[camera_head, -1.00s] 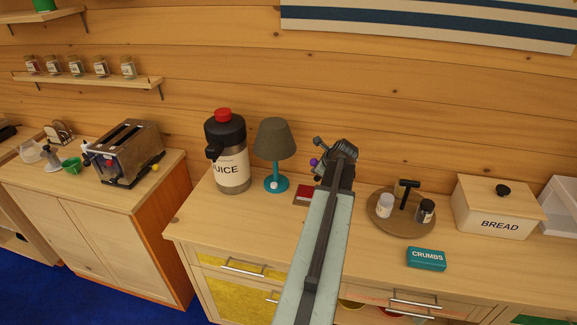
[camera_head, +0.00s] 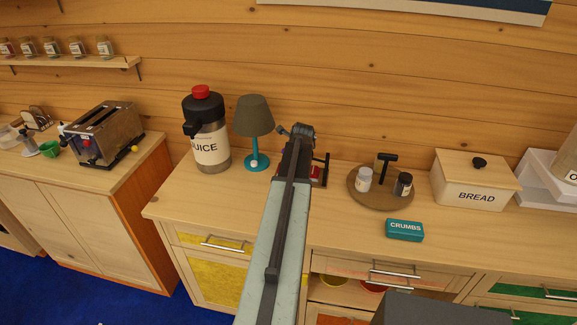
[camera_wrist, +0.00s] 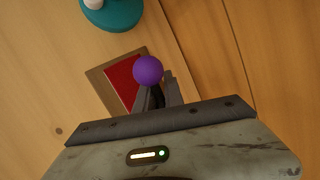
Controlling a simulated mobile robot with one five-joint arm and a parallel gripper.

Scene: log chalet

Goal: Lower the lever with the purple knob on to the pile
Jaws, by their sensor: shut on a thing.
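The purple knob (camera_wrist: 148,70) shows at the tips of my gripper (camera_wrist: 157,92) in the wrist view, and the dark jaws are shut on it. The lever's arm is mostly hidden behind the jaws. Beside and beyond the knob a flat red pile (camera_wrist: 122,80) lies on a brown base (camera_wrist: 98,78). A bit of the red pile (camera_head: 316,173) and a dark upright frame (camera_head: 326,168) show just right of my arm. I cannot tell whether the lever touches the pile.
To the right are a round tray (camera_head: 368,198) with jars, a teal crumbs box (camera_head: 405,230) and a bread box (camera_head: 476,184). The counter's front strip is mostly clear.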

